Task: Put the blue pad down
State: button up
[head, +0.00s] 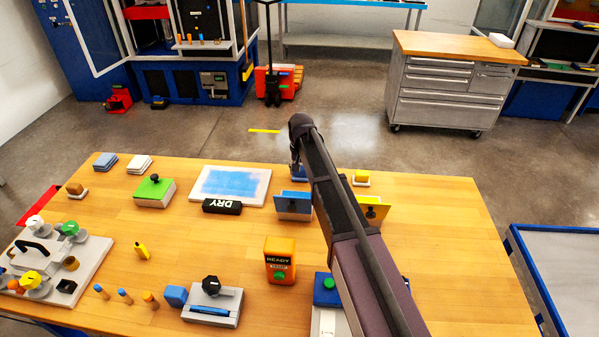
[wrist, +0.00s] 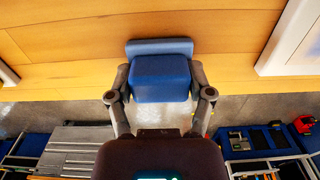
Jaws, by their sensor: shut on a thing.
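My gripper (head: 297,172) is near the far edge of the table, with its fingers on both sides of the blue pad (wrist: 160,78). It is shut on the pad, a dark blue block in the wrist view. In the head view only a little of the blue pad (head: 299,171) shows behind my arm.
A yellow pad (head: 361,176) on a white dish and a tilted yellow panel (head: 372,209) are to the right. A white board with a blue area (head: 230,183) and a black DRY block (head: 222,206) are to the left. The table's right side (head: 460,240) is clear.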

jog(key=shift+f, duration=0.15)
jog(key=o, duration=1)
notch_tip(320, 180, up, 12)
jog(key=p, duration=1.2)
jog(key=shift+r, duration=0.2)
jog(key=s+d, duration=0.7)
jog(key=s, duration=0.1)
jog(key=s+d, duration=0.8)
jog(key=s, duration=0.1)
jog(key=s+d, duration=0.7)
jog(key=s, duration=0.2)
jog(key=shift+d, duration=0.35)
